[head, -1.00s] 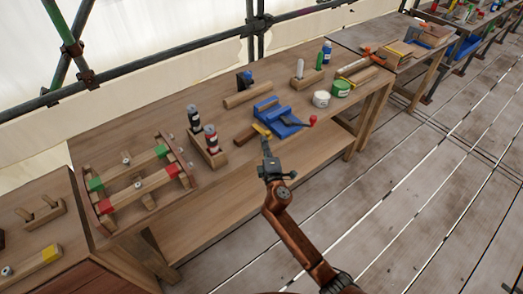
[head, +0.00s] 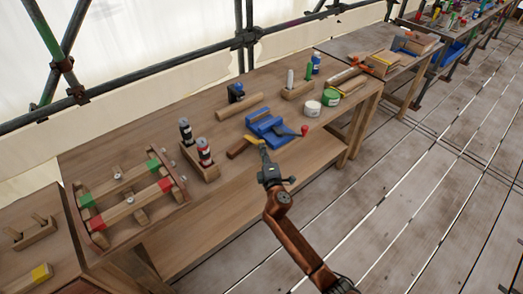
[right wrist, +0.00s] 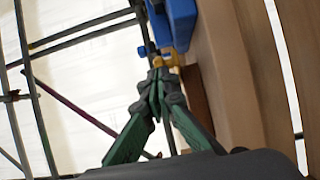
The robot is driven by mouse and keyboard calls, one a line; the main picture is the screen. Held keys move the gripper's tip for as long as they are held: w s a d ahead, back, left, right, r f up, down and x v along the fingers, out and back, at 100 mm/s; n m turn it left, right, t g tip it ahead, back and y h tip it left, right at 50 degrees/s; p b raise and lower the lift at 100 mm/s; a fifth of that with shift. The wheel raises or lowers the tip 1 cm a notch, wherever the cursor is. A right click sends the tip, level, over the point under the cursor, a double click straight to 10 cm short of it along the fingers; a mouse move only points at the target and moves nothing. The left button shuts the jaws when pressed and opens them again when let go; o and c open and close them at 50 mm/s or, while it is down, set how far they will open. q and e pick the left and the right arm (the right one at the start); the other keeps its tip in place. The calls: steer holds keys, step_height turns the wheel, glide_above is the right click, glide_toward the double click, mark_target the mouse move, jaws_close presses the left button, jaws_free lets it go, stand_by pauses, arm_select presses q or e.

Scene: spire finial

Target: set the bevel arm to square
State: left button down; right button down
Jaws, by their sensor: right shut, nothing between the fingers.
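A bevel lies at the left side of the blue vise (head: 266,128), with a dark wooden stock (head: 238,149) and a small yellow arm (head: 251,139). My right gripper (head: 262,146) is shut and empty at the near side of the yellow arm. In the right wrist view, the closed green-and-grey fingers (right wrist: 157,77) point at the yellow arm (right wrist: 168,60), close to it; I cannot tell whether they touch. The brown stock (right wrist: 194,95) shows beside them, with the blue vise (right wrist: 181,20) beyond. The arm's exact angle to the stock is unclear. My left gripper is out of view.
The vise's red-knobbed handle (head: 304,130) sticks out near the bench (head: 290,160) edge. White (head: 312,108) and green (head: 330,98) tubs stand right of it. A wooden holder with two bottles (head: 200,166) stands left. Open floor lies to the right.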

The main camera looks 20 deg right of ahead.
steer(key=s+a+p, duration=0.2)
steer(key=s+a, duration=0.1)
steer(key=s, duration=1)
steer(key=s+d+f+m+g+p, duration=0.1)
steer(key=s+d+f+g, duration=0.15)
steer(key=f, duration=1.05)
steer(key=s+d+f+m+g, duration=0.1)
steer(key=s+f+m+g, duration=0.15)
steer(key=f, duration=0.95)
steer(key=s+d+f+m+g+y+p, duration=0.1)
steer(key=s+d+f+g, duration=0.1)
steer(key=s+f, duration=0.65)
steer(key=s+d+f+m+g, duration=0.1)
steer(key=s+f+m+g, duration=0.15)
steer(key=s+f, duration=0.65)
steer(key=s+d+f+m+g+p, duration=0.1)
steer(key=s+f+m+g, duration=0.1)
steer(key=s+f, duration=0.65)
steer(key=s+d+f+m+g, duration=0.1)
steer(key=s+d+f+g, duration=0.1)
steer(key=s+f, duration=0.6)
steer(key=s+f+m+g, duration=0.2)
steer(key=s, duration=1.1)
steer(key=s+d+f+m+g+y+p, duration=0.1)
steer(key=s+f+m+g, duration=0.1)
steer(key=s, duration=1.2)
steer(key=shift+s+d+f+m, duration=0.15)
steer(key=shift+d+f+m, duration=0.15)
steer(key=shift+m, duration=0.3)
